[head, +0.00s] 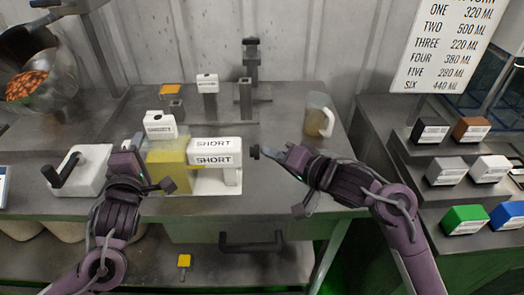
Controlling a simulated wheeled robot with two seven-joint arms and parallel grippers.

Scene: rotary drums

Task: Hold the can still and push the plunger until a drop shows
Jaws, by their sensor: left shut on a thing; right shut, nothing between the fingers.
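A dark knob (254,152), which looks like the plunger's end, sits just right of the SHORT blocks. My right gripper (278,154) is shut and empty, pointing left at the knob; I cannot tell whether they touch. No drop can be made out.
A glass jug (319,116) stands at back right. Dark posts (246,98) stand behind. Colored boxes (446,170) sit on the right shelf. Bare bench lies between posts and jug.

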